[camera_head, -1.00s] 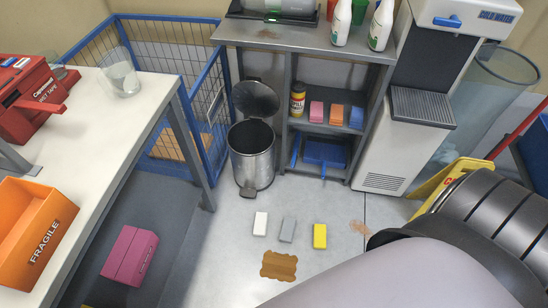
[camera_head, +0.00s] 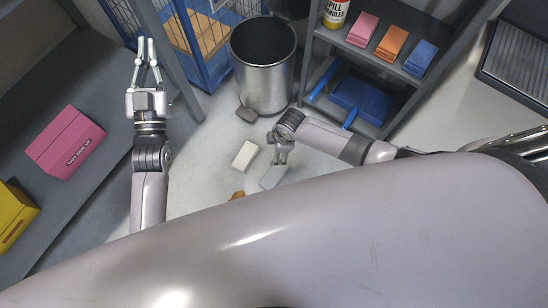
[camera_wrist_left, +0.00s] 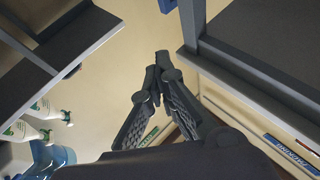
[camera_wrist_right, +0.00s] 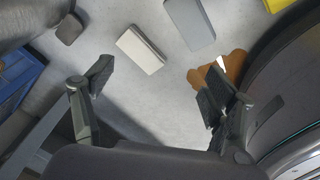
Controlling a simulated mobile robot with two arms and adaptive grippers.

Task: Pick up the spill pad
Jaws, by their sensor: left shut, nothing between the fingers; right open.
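Flat blocks that look like pads lie on the floor: a white one (camera_head: 245,155) and a grey one (camera_head: 273,176). I cannot tell which is the spill pad. The right wrist view shows the white block (camera_wrist_right: 142,48), the grey block (camera_wrist_right: 190,25) and part of a yellow block (camera_wrist_right: 275,5). My right gripper (camera_head: 281,156) is low beside the white and grey blocks; in its wrist view (camera_wrist_right: 155,88) the fingers are wide apart and empty, with both blocks beyond them. My left gripper (camera_head: 147,50) is shut and empty at the left, away from the blocks.
A brown spill (camera_wrist_right: 232,65) lies beside the grey block. A metal pedal bin (camera_head: 262,75) stands behind the blocks. The shelf unit (camera_head: 372,62) at the right holds pink, orange and blue packs. A pink box (camera_head: 66,143) and a yellow box (camera_head: 12,215) are at the left.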

